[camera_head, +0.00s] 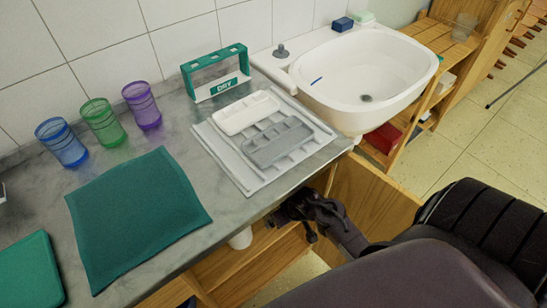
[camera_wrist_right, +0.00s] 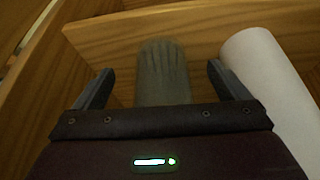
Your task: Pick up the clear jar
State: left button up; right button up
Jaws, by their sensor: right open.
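A clear, ribbed jar (camera_wrist_right: 163,85) with a greyish look shows in the right wrist view, inside a wooden compartment under the counter. My right gripper (camera_wrist_right: 160,70) is open, with one finger on each side of the jar and a gap showing on both sides. The jar's near end is hidden behind the gripper body. In the head view my right gripper (camera_head: 292,216) reaches in below the counter edge, and this jar is hidden there. Another clear container (camera_head: 464,27) stands on the wooden shelf at the upper right. My left gripper is out of view.
A white cylinder (camera_wrist_right: 270,75) lies close to the right finger; a white cylindrical end (camera_head: 241,238) shows under the counter in the head view. Wooden panels (camera_wrist_right: 35,85) enclose the compartment. Above are the counter (camera_head: 225,205), trays (camera_head: 277,141) and sink (camera_head: 365,70).

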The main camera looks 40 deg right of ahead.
jog(key=w, duration=0.5)
jog(key=shift+w+b, duration=0.1)
jog(key=shift+b, duration=0.2)
jog(key=shift+w+f, duration=0.1)
jog(key=shift+f, duration=0.5)
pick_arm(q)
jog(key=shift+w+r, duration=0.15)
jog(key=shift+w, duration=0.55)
pick_arm(e)
jog(key=c, duration=1.1)
